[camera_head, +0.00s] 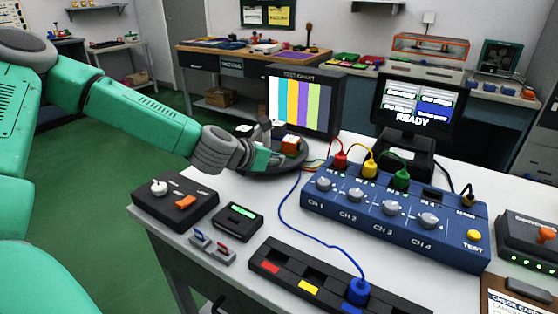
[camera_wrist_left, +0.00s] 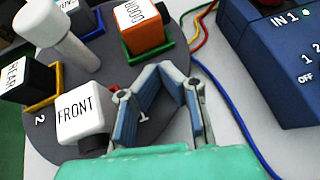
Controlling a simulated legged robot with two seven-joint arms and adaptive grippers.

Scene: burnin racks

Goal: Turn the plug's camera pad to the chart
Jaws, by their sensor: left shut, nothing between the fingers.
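The round dark turntable (camera_head: 292,168) stands at the back left of the bench, also seen in the wrist view (camera_wrist_left: 160,122). It carries a white block marked FRONT (camera_wrist_left: 82,117), a black block on yellow (camera_wrist_left: 25,80), an orange block with green trim (camera_wrist_left: 143,28), a partly cut-off block (camera_wrist_left: 75,17) and a white post (camera_wrist_left: 62,35). The test chart screen (camera_head: 296,102) with colour bars stands behind. My left gripper (camera_head: 270,158) is shut and empty over the turntable, beside the FRONT block; its fingers (camera_wrist_left: 160,70) meet near the orange block. A blue plug (camera_head: 358,291) sits in the front black strip.
A blue channel box (camera_head: 395,232) with red, yellow and green plugs stands at the right, with a monitor reading READY (camera_head: 415,105) behind. A black box with a knob (camera_head: 175,200) and a small display unit (camera_head: 238,221) stand at left. A blue cable (camera_head: 283,215) crosses the bench.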

